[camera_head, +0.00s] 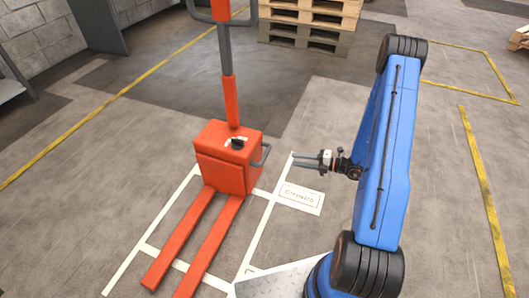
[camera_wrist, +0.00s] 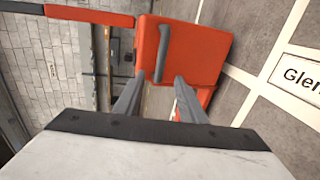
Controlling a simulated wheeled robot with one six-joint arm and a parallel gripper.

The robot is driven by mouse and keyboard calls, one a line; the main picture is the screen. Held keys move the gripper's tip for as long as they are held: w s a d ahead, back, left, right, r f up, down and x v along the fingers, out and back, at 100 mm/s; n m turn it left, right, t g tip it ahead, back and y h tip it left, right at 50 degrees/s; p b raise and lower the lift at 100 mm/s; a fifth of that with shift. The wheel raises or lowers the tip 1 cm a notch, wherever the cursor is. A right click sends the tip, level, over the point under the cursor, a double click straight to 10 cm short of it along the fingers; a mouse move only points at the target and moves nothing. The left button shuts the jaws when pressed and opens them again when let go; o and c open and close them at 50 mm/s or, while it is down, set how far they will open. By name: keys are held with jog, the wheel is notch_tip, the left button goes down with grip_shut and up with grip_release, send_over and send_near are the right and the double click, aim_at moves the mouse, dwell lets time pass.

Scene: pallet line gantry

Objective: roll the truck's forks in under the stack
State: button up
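The orange pallet truck (camera_head: 228,165) stands upright on the floor left of my arm, inside white floor lines. Its two forks (camera_head: 215,240) point toward the lower left, away from the wooden pallet stack (camera_head: 305,22) at the back. A grey side handle (camera_head: 263,156) sticks out of the truck's right side. My gripper (camera_head: 298,161) is open, a short way right of that handle and apart from it. In the wrist view the handle (camera_wrist: 163,52) shows ahead of the fingers (camera_wrist: 160,80), with nothing between them.
A white floor label (camera_head: 301,198) lies below my gripper. Yellow lines mark the floor at left and right. A grey cabinet (camera_head: 98,25) stands by the block wall at the upper left. More wood (camera_head: 520,37) shows at the right edge. The floor between truck and stack is clear.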

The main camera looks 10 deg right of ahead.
send_near(265, 155)
jog(key=x, duration=0.7)
jog(key=w+d+f+x, duration=0.1)
jog(key=x, duration=0.2)
jog(key=shift+w+a+f, duration=0.1)
jog(key=shift+a, duration=0.2)
grip_shut()
